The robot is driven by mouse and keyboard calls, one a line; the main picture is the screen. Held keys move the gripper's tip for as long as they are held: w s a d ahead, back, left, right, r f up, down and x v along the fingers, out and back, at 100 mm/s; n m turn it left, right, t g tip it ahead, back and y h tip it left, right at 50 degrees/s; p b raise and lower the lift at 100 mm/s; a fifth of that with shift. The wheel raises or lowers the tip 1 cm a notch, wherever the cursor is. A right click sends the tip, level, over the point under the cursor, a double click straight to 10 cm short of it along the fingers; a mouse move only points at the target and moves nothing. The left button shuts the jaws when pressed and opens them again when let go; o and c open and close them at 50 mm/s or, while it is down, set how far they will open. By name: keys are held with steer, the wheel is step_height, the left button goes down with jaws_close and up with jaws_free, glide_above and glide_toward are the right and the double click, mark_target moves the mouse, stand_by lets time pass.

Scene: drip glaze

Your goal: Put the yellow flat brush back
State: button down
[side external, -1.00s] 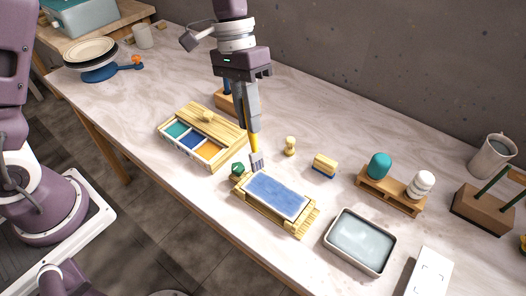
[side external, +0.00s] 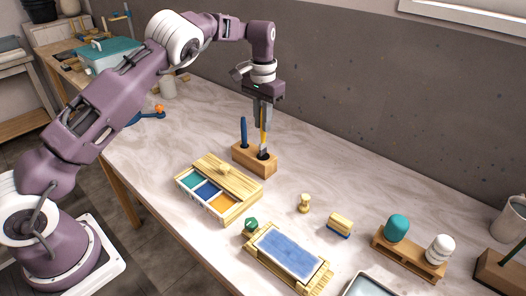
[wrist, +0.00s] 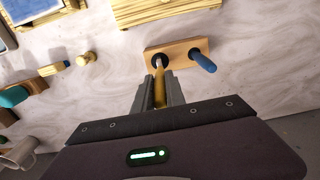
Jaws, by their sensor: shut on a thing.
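The yellow flat brush (side external: 264,138) is upright in my gripper (side external: 263,122), its head pointing down. In the wrist view the yellow handle (wrist: 159,88) lies between the two fingers (wrist: 160,92). The brush's lower end is at the dark right-hand hole of the wooden brush holder (side external: 243,160); I cannot tell whether it is just above the hole or slightly inside. The holder also shows in the wrist view (wrist: 181,50). A blue-handled brush (side external: 243,130) stands in the holder's other hole.
A wooden glaze box (side external: 232,202) with teal, blue and orange compartments is in front of the holder. A blue tile (side external: 288,250) lies on a wooden rack nearer the front. A wooden stamp (side external: 304,203) and sponge block (side external: 340,224) are to the right. The table behind the holder is clear.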

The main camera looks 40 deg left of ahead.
mark_target(263, 142)
step_height(263, 142, down, 6)
steer(key=shift+r, duration=0.2)
steer(key=shift+f, duration=0.15)
steer(key=c, duration=1.4)
jaws_free()
step_height(263, 142, up, 13)
steer(key=shift+f, duration=0.2)
